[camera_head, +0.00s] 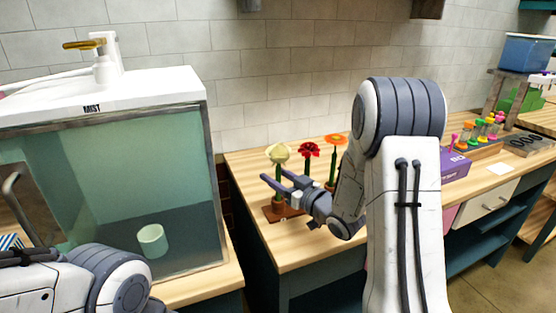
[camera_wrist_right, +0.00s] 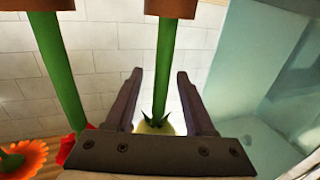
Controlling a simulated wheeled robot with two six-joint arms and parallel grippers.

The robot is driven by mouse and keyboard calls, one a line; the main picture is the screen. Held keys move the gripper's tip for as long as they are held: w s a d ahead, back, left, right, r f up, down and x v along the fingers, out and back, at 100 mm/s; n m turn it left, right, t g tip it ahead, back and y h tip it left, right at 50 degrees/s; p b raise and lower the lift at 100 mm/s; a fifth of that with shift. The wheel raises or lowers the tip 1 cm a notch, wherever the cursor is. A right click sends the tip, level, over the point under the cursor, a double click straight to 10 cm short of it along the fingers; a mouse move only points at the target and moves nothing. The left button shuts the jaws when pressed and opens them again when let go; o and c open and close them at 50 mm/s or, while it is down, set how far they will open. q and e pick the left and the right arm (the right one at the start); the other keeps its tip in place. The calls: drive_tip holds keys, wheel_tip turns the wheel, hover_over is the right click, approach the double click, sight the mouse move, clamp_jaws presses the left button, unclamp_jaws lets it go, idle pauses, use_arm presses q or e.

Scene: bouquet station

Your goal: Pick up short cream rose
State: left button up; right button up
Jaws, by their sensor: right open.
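The short cream rose (camera_head: 278,153) stands upright at the left of a row of three flowers in a brown wooden stand (camera_head: 291,216). My right gripper (camera_head: 273,176) is open at the rose's stem, below its bloom. In the right wrist view, which looks upside down, the green stem (camera_wrist_right: 160,72) runs between the two open fingers (camera_wrist_right: 158,80), with a gap on each side. The cream bloom (camera_wrist_right: 158,128) is partly hidden behind the gripper's palm.
A red flower (camera_head: 309,149) and an orange flower (camera_head: 335,140) stand just right of the rose. A glass tank marked MIST (camera_head: 213,190) with a pale green cup (camera_head: 152,240) is at the left. A purple box (camera_head: 455,166) stands right of my arm.

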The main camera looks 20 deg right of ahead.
drive_tip(key=shift+x, duration=1.2)
clamp_jaws()
wheel_tip(320, 180, up, 25)
drive_tip(key=p, duration=0.8)
drive_tip(key=shift+p, duration=0.4)
drive_tip(key=shift+s, duration=0.1)
